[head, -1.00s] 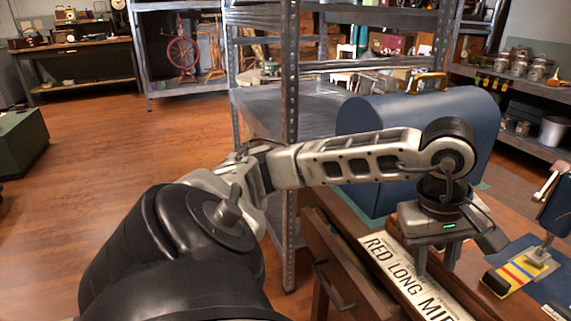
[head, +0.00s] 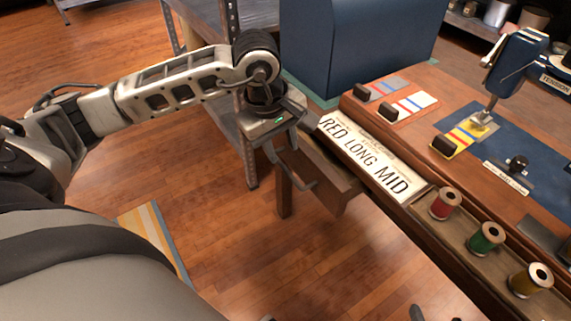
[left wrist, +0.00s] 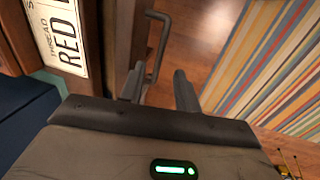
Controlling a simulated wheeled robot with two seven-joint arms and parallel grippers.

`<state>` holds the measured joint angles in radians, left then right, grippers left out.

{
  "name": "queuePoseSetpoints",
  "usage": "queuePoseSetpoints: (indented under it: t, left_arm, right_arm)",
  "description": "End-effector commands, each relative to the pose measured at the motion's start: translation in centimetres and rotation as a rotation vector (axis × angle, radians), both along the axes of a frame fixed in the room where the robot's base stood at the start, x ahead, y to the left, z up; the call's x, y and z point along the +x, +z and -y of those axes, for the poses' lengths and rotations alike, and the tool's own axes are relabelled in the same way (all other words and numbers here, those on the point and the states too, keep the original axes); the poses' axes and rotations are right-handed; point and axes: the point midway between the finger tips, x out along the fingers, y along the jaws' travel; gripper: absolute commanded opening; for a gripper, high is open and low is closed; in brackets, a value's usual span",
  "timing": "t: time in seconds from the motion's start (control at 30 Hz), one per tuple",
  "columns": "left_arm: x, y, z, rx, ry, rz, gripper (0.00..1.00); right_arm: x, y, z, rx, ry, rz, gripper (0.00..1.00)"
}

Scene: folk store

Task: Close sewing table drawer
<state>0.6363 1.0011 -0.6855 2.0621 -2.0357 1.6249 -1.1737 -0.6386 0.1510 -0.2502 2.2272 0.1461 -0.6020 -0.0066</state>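The sewing table (head: 440,105) is on the right in the head view. Its wooden drawer (head: 335,183) sticks out from under the table's left edge, partly open. The drawer has a dark bar handle (head: 300,178), which also shows in the left wrist view (left wrist: 157,48). My left gripper (head: 284,148) is outside the drawer front, close to the handle. Its two fingers (left wrist: 158,88) are apart with nothing held between them. I cannot tell whether a finger touches the handle. Small dark tips at the head view's bottom edge may be my right gripper (head: 434,315).
Thread spools (head: 487,238), a blue sewing machine (head: 517,62) and a blue case (head: 355,45) are nearby. A striped rug (left wrist: 265,70) and open wooden floor lie left of the drawer.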

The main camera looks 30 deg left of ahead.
Motion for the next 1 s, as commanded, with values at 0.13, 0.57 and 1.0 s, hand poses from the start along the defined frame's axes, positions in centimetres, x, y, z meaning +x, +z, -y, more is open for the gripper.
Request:
queuePoseSetpoints:
  t: [0.13, 0.57, 1.0]
  left_arm:
    - [0.5, -3.3, 0.3, -0.002, 0.0, -0.004, 0.33]
    - [1.3, -6.7, 0.5, 0.001, 0.0, 0.0, 0.33]
    - [1.3, -6.7, 0.5, 0.0, 0.0, 0.001, 0.0]
  right_arm:
    - [0.1, -0.9, -0.2, 0.001, 0.008, -0.012, 0.61]
    - [0.0, -2.2, -0.5, -0.003, 0.024, -0.04, 0.61]
    - [0.2, -1.9, -0.6, -0.001, 0.024, -0.033, 0.61]
